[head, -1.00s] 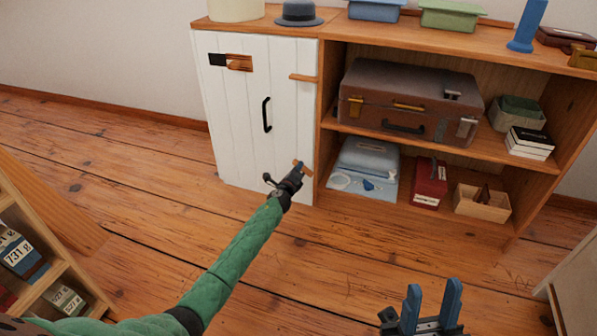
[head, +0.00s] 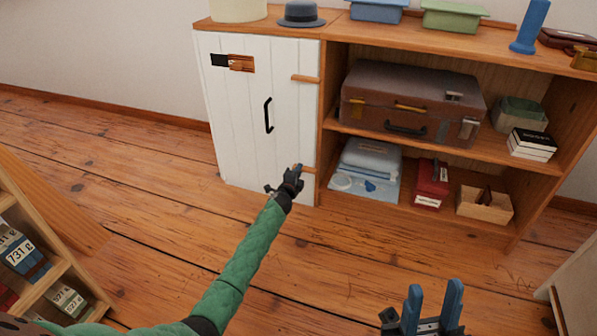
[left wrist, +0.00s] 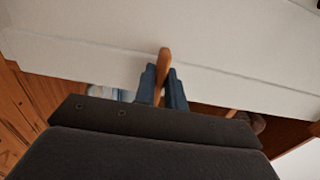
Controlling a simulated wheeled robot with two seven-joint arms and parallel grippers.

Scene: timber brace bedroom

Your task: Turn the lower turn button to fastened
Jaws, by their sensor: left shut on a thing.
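The lower turn button (head: 309,170) is a small wooden bar at the lower right edge of the white door (head: 240,130). It lies close to level and reaches over the door's edge toward the cabinet frame. My left gripper (head: 297,170) is shut on it; in the left wrist view the button (left wrist: 164,55) stands between the blue fingers (left wrist: 163,85). The gripper hides the button's left part in the head view. My right gripper (head: 433,304) is open and empty at the bottom.
The door has a black handle (head: 268,115). Open shelves to the right hold a brown suitcase (head: 410,105), a pale blue case (head: 368,165), a red box (head: 431,185) and a wooden bin (head: 484,205). A small rack (head: 45,255) stands at lower left. The floor between is clear.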

